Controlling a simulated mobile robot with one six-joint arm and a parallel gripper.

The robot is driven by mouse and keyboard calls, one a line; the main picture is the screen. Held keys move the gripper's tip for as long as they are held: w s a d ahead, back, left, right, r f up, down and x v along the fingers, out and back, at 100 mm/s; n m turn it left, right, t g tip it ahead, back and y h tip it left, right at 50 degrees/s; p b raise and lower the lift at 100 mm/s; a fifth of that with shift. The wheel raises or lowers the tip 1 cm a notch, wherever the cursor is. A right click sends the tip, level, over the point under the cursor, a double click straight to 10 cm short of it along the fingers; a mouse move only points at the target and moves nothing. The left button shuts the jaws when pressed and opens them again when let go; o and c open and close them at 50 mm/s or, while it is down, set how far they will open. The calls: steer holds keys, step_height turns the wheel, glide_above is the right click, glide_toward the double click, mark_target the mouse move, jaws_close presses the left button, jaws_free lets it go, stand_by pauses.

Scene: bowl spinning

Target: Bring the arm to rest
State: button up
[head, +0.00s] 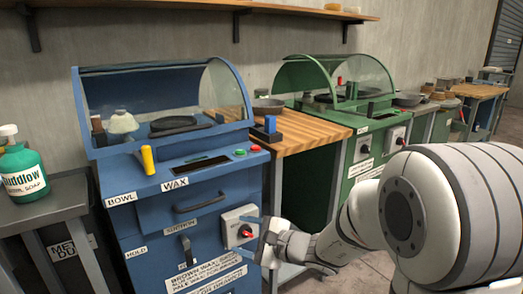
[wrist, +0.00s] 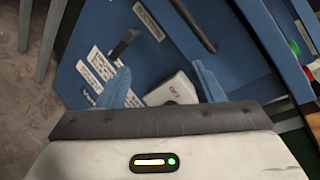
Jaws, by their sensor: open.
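My arm (head: 350,225) reaches in from the right in the head view. My gripper (head: 243,235) is in front of the blue wax machine (head: 150,225), beside its grey switch box with a red knob (head: 229,225). The gripper also shows in the wrist view (wrist: 163,82), where its two blue fingers are spread apart with nothing held between them. The switch box (wrist: 172,90) shows between and beyond the fingers there. I cannot tell whether a finger touches it.
A wooden counter (head: 305,130) and a green machine (head: 345,180) stand to the right of the blue one. A soap bottle (head: 22,170) stands on a grey table (head: 55,195) at left. A dark handle (wrist: 125,42) juts from the blue front. Floor shows at lower right.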

steer(key=s+d+r+n+g+h+p, duration=0.3)
steer(key=s+r+n+g+p, duration=0.5)
steer(key=s+r+p, duration=0.6)
steer(key=s+d+r+n+t+h+p, duration=0.1)
steer(key=s+d+r+n+h+p, duration=0.2)
steer(key=d+r+h+p, duration=0.2)
steer(key=s+d+r+n+t+h+p, duration=0.1)
steer(key=s+d+r+n+h+p, duration=0.3)
steer(key=d+r+p, duration=0.4)
steer(key=d+r, duration=0.1)
steer(key=d, duration=0.2)
steer(key=shift+r+h, duration=0.25)
steer(key=shift+h, duration=0.15)
